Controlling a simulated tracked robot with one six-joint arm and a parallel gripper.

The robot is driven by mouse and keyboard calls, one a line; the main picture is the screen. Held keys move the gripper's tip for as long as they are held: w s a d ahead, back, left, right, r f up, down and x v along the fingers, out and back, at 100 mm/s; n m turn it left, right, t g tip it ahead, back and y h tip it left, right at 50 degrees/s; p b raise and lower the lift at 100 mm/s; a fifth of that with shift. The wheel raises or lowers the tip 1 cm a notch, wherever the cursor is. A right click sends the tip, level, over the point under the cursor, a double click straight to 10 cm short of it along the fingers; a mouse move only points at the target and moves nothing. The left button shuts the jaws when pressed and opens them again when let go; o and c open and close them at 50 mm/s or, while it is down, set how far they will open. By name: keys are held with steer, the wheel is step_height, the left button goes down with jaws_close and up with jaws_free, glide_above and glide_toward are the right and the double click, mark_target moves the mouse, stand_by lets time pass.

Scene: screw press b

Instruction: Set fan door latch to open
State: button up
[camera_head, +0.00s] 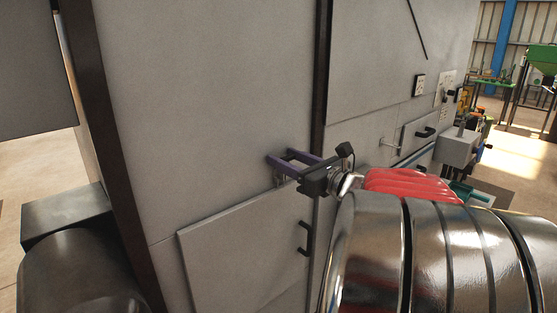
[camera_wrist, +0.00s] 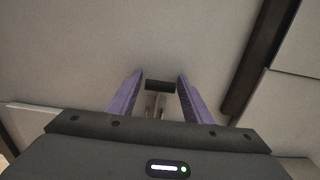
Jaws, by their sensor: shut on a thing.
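My gripper (camera_head: 281,156) is at the grey panel of the machine, with its two purple fingers pointing at the panel. In the wrist view the gripper (camera_wrist: 161,76) has one finger on each side of a small latch, which has a dark block (camera_wrist: 160,86) and a pale metal stem (camera_wrist: 156,104). The gripper is shut on this latch, with the fingers held apart by its width. In the head view a bit of the latch's metal (camera_head: 280,181) shows just below the fingers; the rest is hidden behind them.
A lower door (camera_head: 240,250) with a black handle (camera_head: 304,239) is below my gripper. A dark vertical strip (camera_head: 320,80) runs to its right. Further right are a socket (camera_head: 420,85) and a grey box (camera_head: 457,146). A dark rounded machine part (camera_head: 75,270) stands at lower left.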

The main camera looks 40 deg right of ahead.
steer(key=c, duration=0.6)
